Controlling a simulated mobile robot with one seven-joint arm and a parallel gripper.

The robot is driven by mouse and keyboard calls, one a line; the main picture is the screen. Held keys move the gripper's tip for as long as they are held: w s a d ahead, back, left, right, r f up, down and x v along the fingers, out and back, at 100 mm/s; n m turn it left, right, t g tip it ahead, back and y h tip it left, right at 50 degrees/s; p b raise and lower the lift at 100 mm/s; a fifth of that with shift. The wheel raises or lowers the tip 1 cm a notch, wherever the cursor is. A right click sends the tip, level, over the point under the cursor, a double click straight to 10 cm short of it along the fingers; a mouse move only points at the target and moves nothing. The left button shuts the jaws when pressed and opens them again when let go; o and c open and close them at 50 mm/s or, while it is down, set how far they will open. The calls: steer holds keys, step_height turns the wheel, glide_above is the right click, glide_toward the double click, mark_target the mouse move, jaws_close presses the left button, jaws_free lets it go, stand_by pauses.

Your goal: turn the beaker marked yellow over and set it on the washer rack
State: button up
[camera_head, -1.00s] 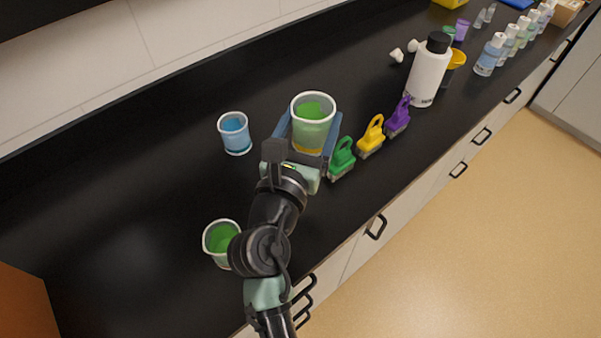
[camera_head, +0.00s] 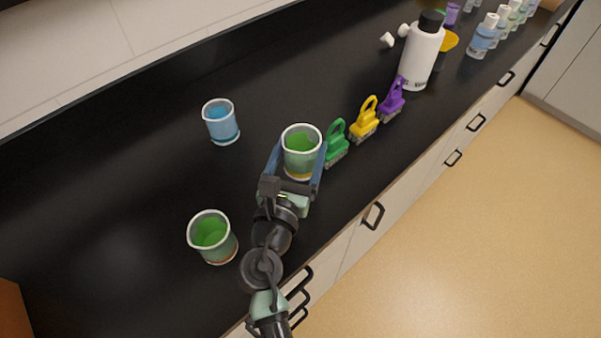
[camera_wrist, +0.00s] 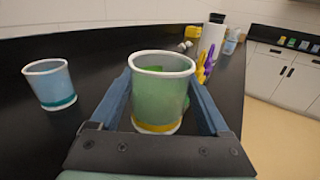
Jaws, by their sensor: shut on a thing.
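The beaker marked yellow (camera_head: 301,156) is clear with green liquid in it and a yellow band round its base. It also shows in the wrist view (camera_wrist: 162,95), upright with its mouth up. My gripper (camera_head: 296,160) is shut on it, with a blue finger on each side, and the wrist view shows both fingers (camera_wrist: 160,105) along its sides. I cannot tell whether its base touches the counter. The washer rack is not seen in any view.
A beaker of blue liquid (camera_head: 221,122) and another of green liquid (camera_head: 212,237) stand on the black counter (camera_head: 110,200). The counter's left is clear.

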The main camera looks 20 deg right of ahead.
mark_target(301, 170)
steer(key=shift+f+b, duration=0.75)
steer(key=shift+f, duration=1.9)
steer(key=shift+f, duration=0.15)
steer(key=o, duration=1.3)
steer(key=shift+f+b, duration=0.1)
steer(key=shift+b, duration=0.3)
steer(key=v, duration=0.8)
steer(key=b+v, duration=0.1)
steer(key=v, duration=0.4)
steer(key=shift+w+a+f, duration=0.15)
steer(key=shift+a+f, duration=0.05)
steer(key=shift+f, duration=0.15)
